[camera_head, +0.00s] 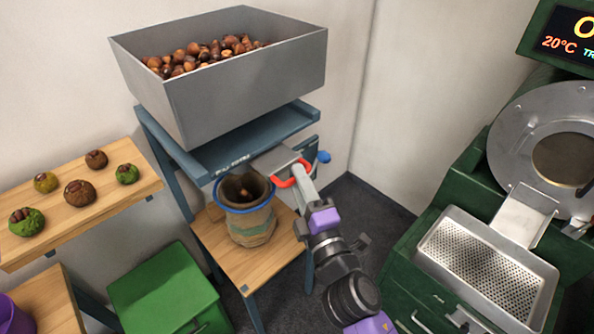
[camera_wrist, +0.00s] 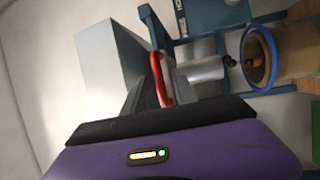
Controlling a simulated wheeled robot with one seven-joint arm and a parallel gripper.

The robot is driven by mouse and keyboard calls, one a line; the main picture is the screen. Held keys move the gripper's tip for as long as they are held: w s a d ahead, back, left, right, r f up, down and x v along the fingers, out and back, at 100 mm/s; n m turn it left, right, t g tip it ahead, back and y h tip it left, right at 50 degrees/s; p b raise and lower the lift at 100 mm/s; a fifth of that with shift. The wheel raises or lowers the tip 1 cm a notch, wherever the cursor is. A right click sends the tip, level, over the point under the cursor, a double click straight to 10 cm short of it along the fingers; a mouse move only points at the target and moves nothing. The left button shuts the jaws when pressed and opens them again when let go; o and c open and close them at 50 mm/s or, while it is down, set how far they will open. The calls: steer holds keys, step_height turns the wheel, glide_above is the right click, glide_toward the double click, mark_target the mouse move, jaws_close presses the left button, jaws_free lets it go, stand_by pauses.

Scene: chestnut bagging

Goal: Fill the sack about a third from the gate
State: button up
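The sack (camera_head: 252,228) stands upright on a wooden shelf under the steel hopper (camera_head: 245,85), its blue-rimmed mouth open upward. Its inside looks dark brown; the fill level is hard to tell. The blue rim (camera_wrist: 258,58) also shows in the wrist view, with brown chestnuts (camera_wrist: 229,61) at the chute's end beside it. The gate's red handle (camera_head: 287,181) is at the chute, right of the sack mouth. My gripper (camera_head: 302,174) is at this handle. In the wrist view the red handle (camera_wrist: 160,78) lies between my fingers, which appear closed on it.
Chestnuts (camera_head: 205,55) lie in the hopper. A green box (camera_head: 165,290) stands below. A green machine with a perforated tray (camera_head: 487,270) stands close at right of my arm.

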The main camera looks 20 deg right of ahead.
steer(key=shift+w+d+r, duration=0.1)
steer(key=shift+w+r, duration=0.05)
steer(key=shift+w, duration=0.65)
jaws_close()
stand_by(0.9)
